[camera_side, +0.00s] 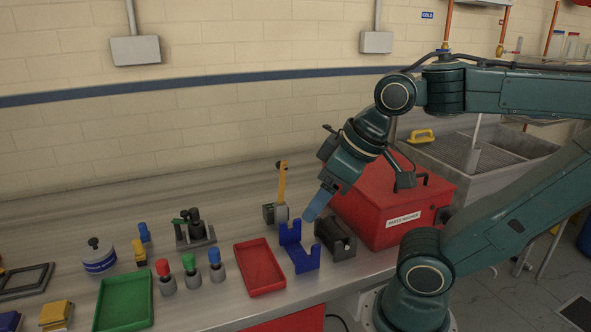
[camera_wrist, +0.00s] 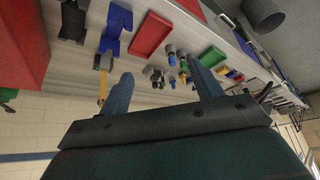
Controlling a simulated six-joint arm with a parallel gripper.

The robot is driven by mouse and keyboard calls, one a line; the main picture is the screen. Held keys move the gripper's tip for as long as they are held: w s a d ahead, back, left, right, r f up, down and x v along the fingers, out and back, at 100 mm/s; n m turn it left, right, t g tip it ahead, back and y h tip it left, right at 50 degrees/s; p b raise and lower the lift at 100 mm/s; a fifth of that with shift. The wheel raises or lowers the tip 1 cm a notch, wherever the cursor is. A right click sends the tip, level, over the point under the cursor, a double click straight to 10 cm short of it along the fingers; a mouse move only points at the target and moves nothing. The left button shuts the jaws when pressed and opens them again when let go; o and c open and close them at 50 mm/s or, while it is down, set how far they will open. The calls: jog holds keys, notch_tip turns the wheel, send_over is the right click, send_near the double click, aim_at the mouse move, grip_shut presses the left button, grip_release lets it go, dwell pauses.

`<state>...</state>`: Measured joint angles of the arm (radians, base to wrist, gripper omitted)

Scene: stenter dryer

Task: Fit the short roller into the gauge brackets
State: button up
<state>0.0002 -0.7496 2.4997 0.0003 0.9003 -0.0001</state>
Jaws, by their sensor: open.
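A blue bracket piece (camera_side: 297,258) with two notched uprights stands on the bench, seemingly empty; it also shows in the wrist view (camera_wrist: 116,27). Several grey cylindrical pieces with coloured tops stand left of it: a red-topped one (camera_side: 166,283), a green-topped one (camera_side: 191,273) and a blue-topped one (camera_side: 217,268). I cannot tell which piece is the short roller. My gripper (camera_side: 310,216) is above the bench, behind and to the right of the bracket's upper end. In the wrist view its fingers (camera_wrist: 163,86) are wide apart with nothing held between them.
A red tray (camera_side: 258,268) lies left of the bracket, a dark block (camera_side: 336,240) right of it. A red parts washer (camera_side: 375,212) stands close to my gripper. A yellow upright tool (camera_side: 282,182) stands behind the bracket. A green tray (camera_side: 124,303) lies farther left.

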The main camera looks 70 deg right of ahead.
jog(key=shift+d, duration=0.1)
jog(key=m+g+y, duration=0.2)
jog(key=m+g, duration=0.7)
jog(key=g, duration=0.1)
send_over(331, 224)
jog(key=w+d, duration=0.1)
jog(key=w, duration=0.2)
notch_tip(331, 224, down, 6)
jog(key=shift+s+f, duration=0.2)
jog(key=shift+s, duration=0.05)
notch_tip(331, 224, down, 8)
jog(key=shift+f, duration=0.15)
jog(key=shift+s+f, duration=0.2)
jog(key=shift+f, duration=0.25)
jog(key=shift+a, duration=0.1)
